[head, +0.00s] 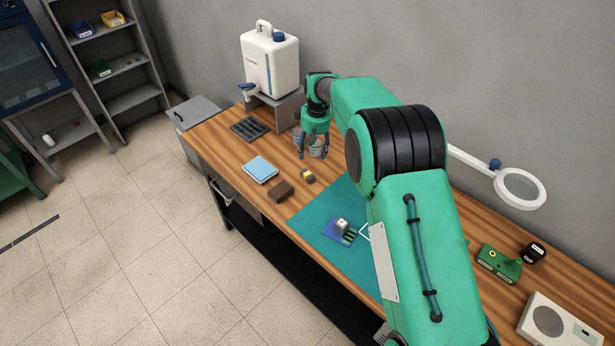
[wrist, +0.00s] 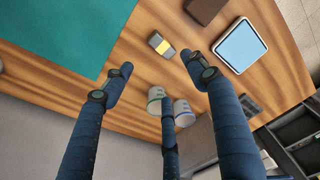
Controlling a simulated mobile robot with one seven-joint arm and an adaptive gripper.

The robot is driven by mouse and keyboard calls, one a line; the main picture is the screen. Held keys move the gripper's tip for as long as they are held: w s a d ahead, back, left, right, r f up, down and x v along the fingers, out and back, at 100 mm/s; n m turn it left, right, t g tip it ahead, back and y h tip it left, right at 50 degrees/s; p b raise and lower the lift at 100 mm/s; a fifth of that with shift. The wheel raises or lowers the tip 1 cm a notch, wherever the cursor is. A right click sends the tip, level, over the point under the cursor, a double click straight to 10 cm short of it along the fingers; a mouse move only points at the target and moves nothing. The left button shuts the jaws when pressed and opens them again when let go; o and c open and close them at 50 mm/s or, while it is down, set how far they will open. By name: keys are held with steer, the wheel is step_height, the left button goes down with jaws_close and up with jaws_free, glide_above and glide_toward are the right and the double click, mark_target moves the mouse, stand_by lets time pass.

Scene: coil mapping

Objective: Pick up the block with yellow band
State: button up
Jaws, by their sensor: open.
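The block with yellow band (head: 308,176) is small and dark, and lies on the wooden bench just left of the green mat. My gripper (head: 313,150) hangs above the bench, behind the block in the head view. In the wrist view my gripper's blue fingers (wrist: 160,80) are spread wide with nothing between them, and the block shows past the gap.
A brown block (head: 281,191) and a blue pad (head: 260,169) lie near the yellow-banded block. Cups (wrist: 170,106) stand close to the fingers. The green mat (head: 311,215) holds a blue board (head: 339,232). A white jug (head: 270,65) and a dark tray (head: 249,129) stand at the back.

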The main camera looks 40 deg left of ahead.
steer(key=shift+f, duration=0.1)
glide_above(309, 172)
steer(key=f, duration=0.8)
steer(key=shift+d+f, duration=0.15)
steer(key=shift+d, duration=0.2)
steer(key=shift+f, duration=0.1)
steer(key=shift+s+a+f+b, duration=0.1)
steer(key=shift+f+b, duration=0.1)
steer(key=shift+f, duration=1.1)
steer(key=shift+a+f+b, duration=0.1)
steer(key=shift+f+b, duration=0.05)
steer(key=shift+f, duration=1.1)
steer(key=c, duration=1.4)
steer(key=shift+o, duration=0.2)
steer(key=shift+r, duration=0.2)
